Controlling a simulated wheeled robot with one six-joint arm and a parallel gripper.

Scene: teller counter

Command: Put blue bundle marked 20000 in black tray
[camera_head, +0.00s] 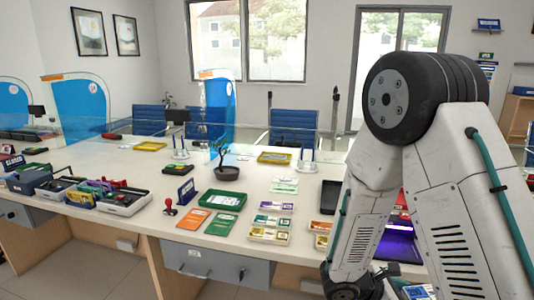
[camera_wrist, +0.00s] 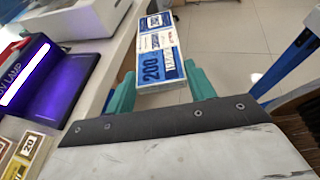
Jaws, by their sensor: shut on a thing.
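A blue and white bundle (camera_wrist: 160,62) is between the two teal fingers of my gripper (camera_wrist: 160,90) in the wrist view. Its near end shows the digits "200"; the rest of the number is unclear. My gripper is shut on it, and the bundle sticks out ahead of the fingers with the tiled floor behind it. A black tray (camera_head: 330,197) lies on the counter in the head view, partly hidden behind my arm. My fingers cannot be made out in the head view.
A purple-lit lamp unit (camera_wrist: 42,80) stands left of my gripper, also seen in the head view (camera_head: 400,243). Several banknote bundles (camera_head: 270,222) lie left of my arm. A potted bonsai (camera_head: 226,172) and a green tray (camera_head: 222,199) stand farther left.

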